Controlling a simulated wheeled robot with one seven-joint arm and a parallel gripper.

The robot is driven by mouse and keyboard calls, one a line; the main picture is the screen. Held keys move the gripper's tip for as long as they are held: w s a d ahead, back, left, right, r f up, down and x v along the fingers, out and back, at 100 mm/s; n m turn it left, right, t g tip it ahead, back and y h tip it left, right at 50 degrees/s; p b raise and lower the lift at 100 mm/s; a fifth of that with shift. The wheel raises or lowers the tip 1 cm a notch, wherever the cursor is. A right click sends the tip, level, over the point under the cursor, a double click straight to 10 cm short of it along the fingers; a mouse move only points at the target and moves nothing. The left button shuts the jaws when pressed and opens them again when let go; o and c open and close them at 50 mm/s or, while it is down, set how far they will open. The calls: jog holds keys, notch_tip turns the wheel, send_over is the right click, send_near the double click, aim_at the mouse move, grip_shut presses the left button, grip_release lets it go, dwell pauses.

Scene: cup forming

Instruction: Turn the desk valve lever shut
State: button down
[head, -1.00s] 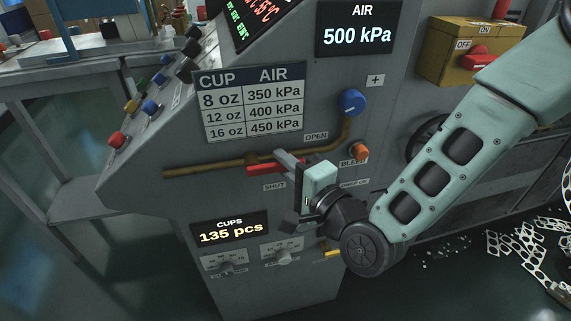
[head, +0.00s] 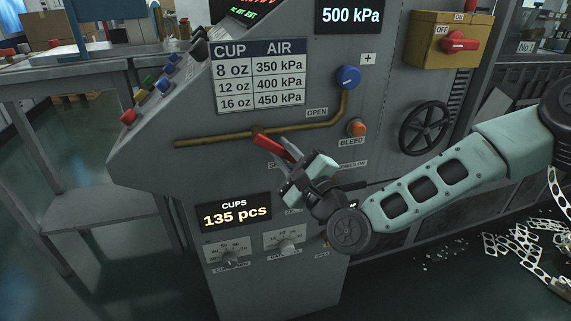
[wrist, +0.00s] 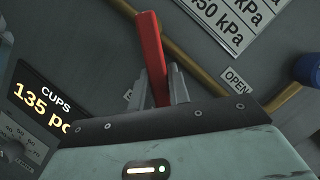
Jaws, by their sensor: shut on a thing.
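The red valve lever (head: 267,142) sits on a brass pipe (head: 205,139) on the grey machine panel. It slants down and to the right from its pivot, at an angle to the pipe. My gripper (head: 284,154) is shut on the lever's outer part. In the wrist view the red lever (wrist: 151,50) rises between the two grey fingers (wrist: 162,88). The OPEN label (head: 317,112) is up and to the right of the lever. The SHUT label is mostly hidden behind my gripper.
A blue knob (head: 348,77) and an orange BLEED button (head: 356,128) are right of the lever. A black handwheel (head: 425,128) and a yellow switch box (head: 445,40) are farther right. The CUPS display (head: 233,213) is below. Metal scrap (head: 520,255) lies on the floor at right.

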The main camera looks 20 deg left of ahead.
aim_at(257, 148)
jog(key=m+t+b, duration=0.1)
jog(key=m, duration=0.1)
jog(key=a+f+m+t+b, duration=0.1)
jog(key=m+b, duration=0.1)
jog(key=m, duration=0.1)
jog(key=s+a+f+m+t+h+b, duration=0.1)
jog(key=m+b, duration=0.1)
jog(key=shift+s+f, duration=0.1)
jog(key=shift+f, duration=0.1)
jog(key=m+b, duration=0.1)
jog(key=m+t+h+b, duration=0.1)
jog(key=m, duration=0.1)
jog(key=a+m+b, duration=0.1)
jog(key=shift+s+a+f+m+t+h, duration=0.1)
jog(key=shift+s+m+t+h, duration=0.25)
jog(key=shift+m+t+h, duration=0.05)
jog(key=shift+s+a+m+t+h+b, duration=0.2)
jog(key=shift+m+h+b, duration=0.1)
jog(key=shift+m, duration=0.35)
jog(key=shift+s+a+m+t+h+b, duration=0.1)
jog(key=shift+a+m+t+h+b, duration=0.15)
jog(key=shift+m, duration=0.4)
jog(key=shift+r, duration=0.2)
jog(key=c, duration=1.3)
grip_release()
jog(key=shift+d, duration=0.1)
